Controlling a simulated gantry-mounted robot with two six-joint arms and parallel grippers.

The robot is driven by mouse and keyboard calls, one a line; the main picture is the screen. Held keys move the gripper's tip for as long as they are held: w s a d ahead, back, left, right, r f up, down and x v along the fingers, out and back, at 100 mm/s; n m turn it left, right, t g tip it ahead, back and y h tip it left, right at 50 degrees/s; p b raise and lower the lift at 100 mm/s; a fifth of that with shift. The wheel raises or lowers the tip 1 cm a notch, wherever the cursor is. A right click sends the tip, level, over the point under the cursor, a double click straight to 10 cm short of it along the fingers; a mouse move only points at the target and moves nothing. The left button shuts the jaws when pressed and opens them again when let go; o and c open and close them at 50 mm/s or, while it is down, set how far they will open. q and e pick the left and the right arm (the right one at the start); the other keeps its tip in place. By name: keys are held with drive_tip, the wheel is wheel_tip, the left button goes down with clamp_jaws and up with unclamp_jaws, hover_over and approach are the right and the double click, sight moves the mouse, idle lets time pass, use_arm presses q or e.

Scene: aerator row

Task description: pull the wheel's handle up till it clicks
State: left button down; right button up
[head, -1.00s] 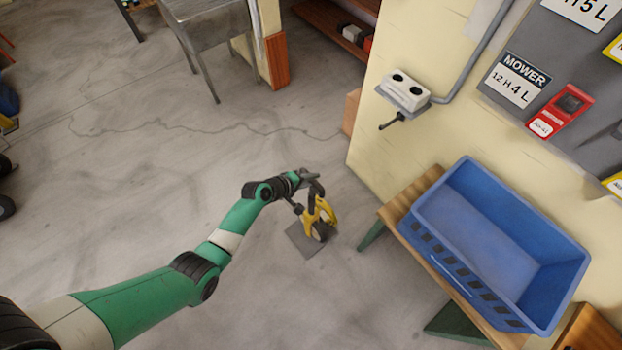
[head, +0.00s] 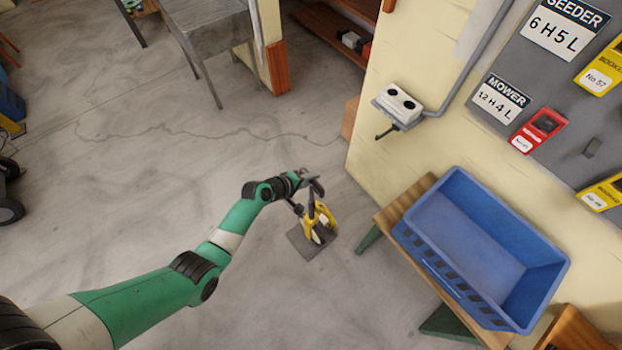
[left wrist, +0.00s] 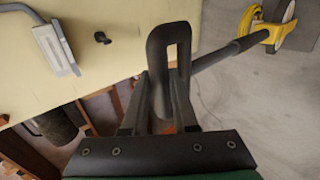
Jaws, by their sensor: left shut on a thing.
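The wheel (head: 318,224) is a small yellow-framed unit with a pale wheel, upright on a dark grey square plate (head: 306,246) on the floor. Its yellow frame also shows at the top right of the left wrist view (left wrist: 253,23). A dark shaft runs from it to the dark looped handle (left wrist: 157,50). My left gripper (head: 312,186) is above the wheel. In the left wrist view my left gripper (left wrist: 160,95) is shut on the handle, with a finger on each side. The fingers partly hide the handle's lower part. My right gripper is not in view.
A blue crate (head: 432,215) sits on a wooden bench (head: 396,212) to the right. A cream wall (head: 385,150) with a white fixture (head: 399,103) stands behind. A grey metal table (head: 205,18) is at the back. The floor left of the wheel is clear.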

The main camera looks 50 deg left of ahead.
use_arm(q)
drive_tip(key=shift+r+p, duration=4.7)
drive_tip(key=shift+r, duration=0.3)
drive_tip(key=c, duration=0.6)
unclamp_jaws()
drive_tip(key=shift+f, duration=0.2)
drive_tip(key=shift+c, duration=0.2)
drive_tip(key=shift+s+r+p, duration=0.2)
drive_tip(key=shift+r+p, duration=0.15)
drive_tip(key=p+v, duration=0.7)
drive_tip(key=v, duration=0.1)
drive_tip(key=shift+s+p, duration=0.15)
drive_tip(key=shift+p, duration=0.2)
